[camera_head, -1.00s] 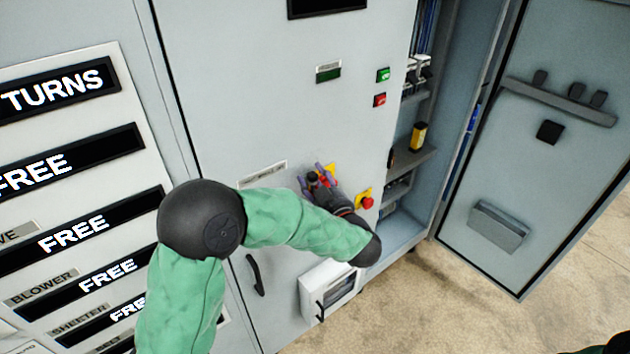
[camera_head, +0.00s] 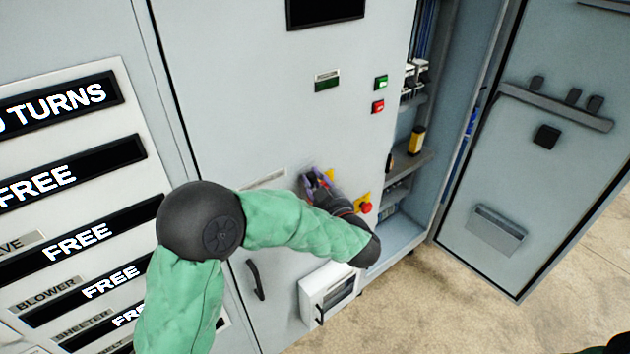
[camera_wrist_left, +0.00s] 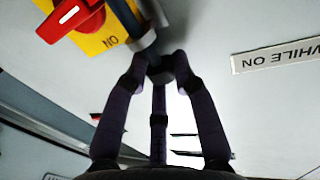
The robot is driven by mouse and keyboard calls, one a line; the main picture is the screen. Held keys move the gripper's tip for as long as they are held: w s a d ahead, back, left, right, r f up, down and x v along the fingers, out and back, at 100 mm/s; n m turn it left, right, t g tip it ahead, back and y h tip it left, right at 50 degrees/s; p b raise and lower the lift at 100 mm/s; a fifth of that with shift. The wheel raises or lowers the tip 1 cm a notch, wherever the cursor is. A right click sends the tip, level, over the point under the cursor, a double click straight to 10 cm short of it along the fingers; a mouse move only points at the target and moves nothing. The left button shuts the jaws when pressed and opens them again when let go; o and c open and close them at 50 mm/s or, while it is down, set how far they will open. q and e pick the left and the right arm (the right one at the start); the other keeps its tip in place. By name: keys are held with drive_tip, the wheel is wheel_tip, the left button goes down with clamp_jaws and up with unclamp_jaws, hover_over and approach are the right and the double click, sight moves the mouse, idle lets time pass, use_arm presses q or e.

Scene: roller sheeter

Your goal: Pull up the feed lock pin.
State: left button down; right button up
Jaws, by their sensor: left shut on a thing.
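My left gripper (camera_head: 310,178) is at the lower front of the grey cabinet, its arm coming in from the left. In the left wrist view its fingers (camera_wrist_left: 158,68) are shut on a dark, round, knob-like piece (camera_wrist_left: 160,73). I take this piece to be the feed lock pin; the fingers hide most of it, and I cannot tell how far up it stands. A grey bar (camera_wrist_left: 130,18) runs close by it. In the head view the gripper hides the pin. My right gripper is not in view.
A red rotary switch (camera_wrist_left: 70,18) on a yellow plate (camera_wrist_left: 98,40) is close beside the fingers. An open cabinet door (camera_head: 545,170) stands at the right. A white box (camera_head: 328,290) is below the arm.

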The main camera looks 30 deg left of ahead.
sight(308, 159)
use_arm(q)
wheel_tip(308, 159, up, 4)
drive_tip(key=p, duration=0.3)
drive_tip(key=shift+a, duration=0.1)
drive_tip(key=shift+r, duration=0.2)
drive_tip(key=c, duration=1.1)
unclamp_jaws()
drive_tip(key=shift+o, duration=0.2)
drive_tip(key=shift+s, duration=0.1)
drive_tip(key=shift+f, duration=0.2)
drive_tip(key=shift+s+d, duration=0.1)
drive_tip(key=shift+d, duration=0.2)
drive_tip(key=v, duration=1.1)
drive_tip(key=shift+s, duration=0.2)
drive_tip(key=shift+r, duration=0.1)
